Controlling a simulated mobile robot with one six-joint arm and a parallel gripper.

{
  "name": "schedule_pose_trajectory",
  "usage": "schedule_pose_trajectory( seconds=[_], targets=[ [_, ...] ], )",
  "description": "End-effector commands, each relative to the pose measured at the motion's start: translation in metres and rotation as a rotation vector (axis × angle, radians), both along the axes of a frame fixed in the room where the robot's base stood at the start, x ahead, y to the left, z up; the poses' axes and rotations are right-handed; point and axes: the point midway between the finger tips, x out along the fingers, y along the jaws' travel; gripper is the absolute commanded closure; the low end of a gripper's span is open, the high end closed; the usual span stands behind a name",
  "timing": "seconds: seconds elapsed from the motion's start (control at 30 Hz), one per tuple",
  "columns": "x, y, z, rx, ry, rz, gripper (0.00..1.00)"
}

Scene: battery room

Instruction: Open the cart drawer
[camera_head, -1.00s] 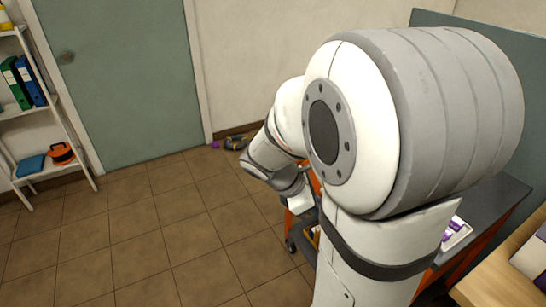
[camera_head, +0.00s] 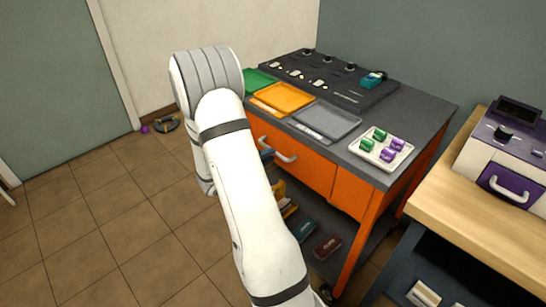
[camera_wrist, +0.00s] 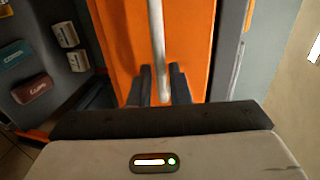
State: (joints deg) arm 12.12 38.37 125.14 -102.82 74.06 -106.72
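The cart (camera_head: 436,112) has a dark grey top and an orange front. Its orange drawer front (camera_head: 312,168) appears closed and carries a pale bar handle (camera_head: 278,151), partly hidden by my arm. In the wrist view the handle (camera_wrist: 156,35) runs upright in front of the orange drawer front (camera_wrist: 190,40). My gripper (camera_wrist: 161,72) has its two dark fingers apart, one on each side of the handle, with narrow gaps seeming to show. In the head view my gripper is mostly hidden behind my arm.
Green, orange (camera_head: 284,97) and grey (camera_head: 328,120) trays and a white tray (camera_head: 362,152) of small green and purple parts sit on the cart top. Labelled boxes (camera_head: 327,247) lie on its lower shelf. A wooden bench (camera_head: 455,215) stands close right. Tiled floor (camera_head: 110,215) is clear at left.

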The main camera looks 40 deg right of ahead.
Motion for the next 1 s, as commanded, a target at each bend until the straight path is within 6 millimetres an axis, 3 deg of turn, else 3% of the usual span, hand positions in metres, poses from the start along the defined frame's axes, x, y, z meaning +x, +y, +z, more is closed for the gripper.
schedule_pose_trajectory(
  seconds=[0.1,0.3,0.57,0.8,1.0],
  targets=[
    [0.001,-0.019,-0.005,0.001,-0.001,-0.003,0.83],
    [0.002,-0.036,-0.008,0.001,-0.002,-0.004,0.83],
    [0.003,-0.038,-0.008,0.001,-0.002,-0.003,0.83],
    [0.002,-0.038,-0.008,0.002,-0.002,-0.003,1.00],
    [0.002,-0.038,-0.008,0.002,-0.002,-0.004,1.00]
  ],
)
